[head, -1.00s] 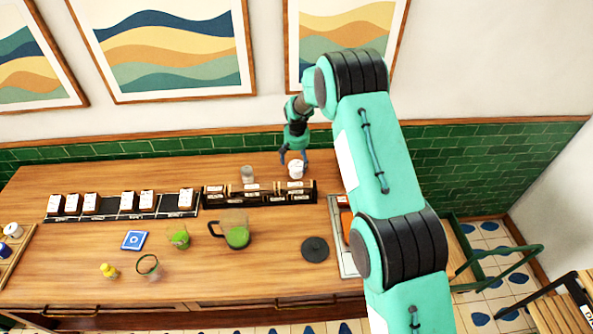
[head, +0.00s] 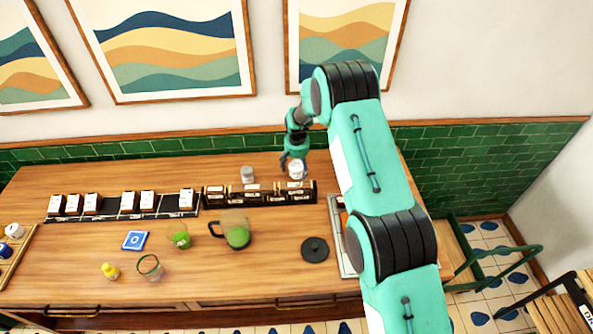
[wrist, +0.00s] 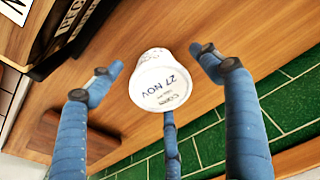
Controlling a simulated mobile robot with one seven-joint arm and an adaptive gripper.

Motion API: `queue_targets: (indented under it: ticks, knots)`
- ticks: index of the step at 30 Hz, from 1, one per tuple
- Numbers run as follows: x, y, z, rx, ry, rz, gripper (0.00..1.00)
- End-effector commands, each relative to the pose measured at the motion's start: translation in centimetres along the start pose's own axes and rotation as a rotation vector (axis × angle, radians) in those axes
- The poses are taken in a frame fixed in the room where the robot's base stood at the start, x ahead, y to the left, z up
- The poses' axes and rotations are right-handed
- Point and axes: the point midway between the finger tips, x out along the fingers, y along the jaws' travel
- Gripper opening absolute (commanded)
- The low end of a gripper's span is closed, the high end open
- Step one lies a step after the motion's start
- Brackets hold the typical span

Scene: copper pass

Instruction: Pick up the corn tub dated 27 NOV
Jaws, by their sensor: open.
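The corn tub (wrist: 160,82) is a white tub, and its face in the wrist view reads "27 NOV" with smaller print that looks like "Corn". In the head view the tub (head: 296,170) stands on the counter behind the right end of the dark rack. My gripper (head: 292,163) is right at the tub. In the wrist view my gripper (wrist: 150,75) is open, with blue fingers on the left and right of the tub and a third finger below it. Gaps show between the side fingers and the tub; whether the third finger touches it I cannot tell.
A dark rack with labelled slots (head: 260,193) stands in front of the tub. A grey-white tub (head: 247,174) is to its left. Green tiles (wrist: 210,145) line the wall behind. A black round lid (head: 315,249) and a jug (head: 236,232) are nearer the front.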

Motion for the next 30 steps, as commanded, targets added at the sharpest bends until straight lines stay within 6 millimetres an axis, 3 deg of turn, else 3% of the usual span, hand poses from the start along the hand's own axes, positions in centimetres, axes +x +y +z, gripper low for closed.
queue_targets:
  ticks: [21,28,30]
  knots:
    - [0.75,0.00,0.02,0.000,0.000,0.000,0.78]
    - [0.75,0.00,0.03,0.000,0.000,0.000,0.32]
    - [0.76,0.00,0.03,0.000,0.000,0.000,0.24]
